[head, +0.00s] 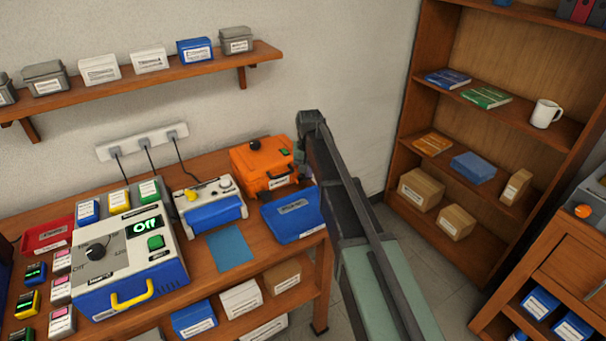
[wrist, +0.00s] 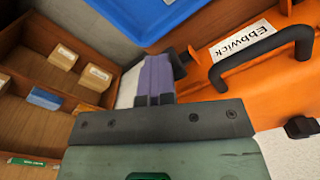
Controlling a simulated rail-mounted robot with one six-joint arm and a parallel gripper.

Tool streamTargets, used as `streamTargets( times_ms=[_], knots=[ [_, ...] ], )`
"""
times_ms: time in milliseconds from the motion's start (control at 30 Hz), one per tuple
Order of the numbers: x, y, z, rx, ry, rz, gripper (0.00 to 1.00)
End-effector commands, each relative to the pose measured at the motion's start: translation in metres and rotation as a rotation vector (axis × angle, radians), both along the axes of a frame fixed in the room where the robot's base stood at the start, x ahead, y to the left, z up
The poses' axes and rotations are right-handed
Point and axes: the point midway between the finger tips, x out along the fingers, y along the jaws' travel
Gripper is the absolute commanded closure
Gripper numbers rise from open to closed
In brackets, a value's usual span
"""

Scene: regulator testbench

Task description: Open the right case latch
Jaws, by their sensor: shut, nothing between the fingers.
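The orange case (head: 258,160) stands on the bench against the wall, its black handle and white label facing front. In the wrist view the case (wrist: 285,88) fills the right side, its label reading "Ebbwick" upside down. A small dark piece (wrist: 193,54), which looks like the right latch, sits at the case's edge near my fingertips; I cannot tell its position. My gripper (wrist: 158,77) is shut and empty close beside it; contact is unclear. In the head view my gripper (head: 300,156) is at the case's right side, and my arm hides that area.
A blue tray (head: 291,217) lies just in front of the case, close to my arm. A white and blue device (head: 210,203) stands to the case's left. A wooden shelf unit (head: 398,120) stands at the right, with open floor between it and the bench.

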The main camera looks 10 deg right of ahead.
Motion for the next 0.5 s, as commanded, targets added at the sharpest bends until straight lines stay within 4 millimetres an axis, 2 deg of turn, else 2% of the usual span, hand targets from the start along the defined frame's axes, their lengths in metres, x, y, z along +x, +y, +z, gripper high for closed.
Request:
streamTargets(
  times_ms=[33, 500],
  knots=[
    [0.0058, 0.0033, -0.0063, 0.006, -0.011, 0.004, 1.00],
    [-0.0001, 0.0019, -0.0138, 0.008, -0.012, 0.006, 1.00]
  ],
)
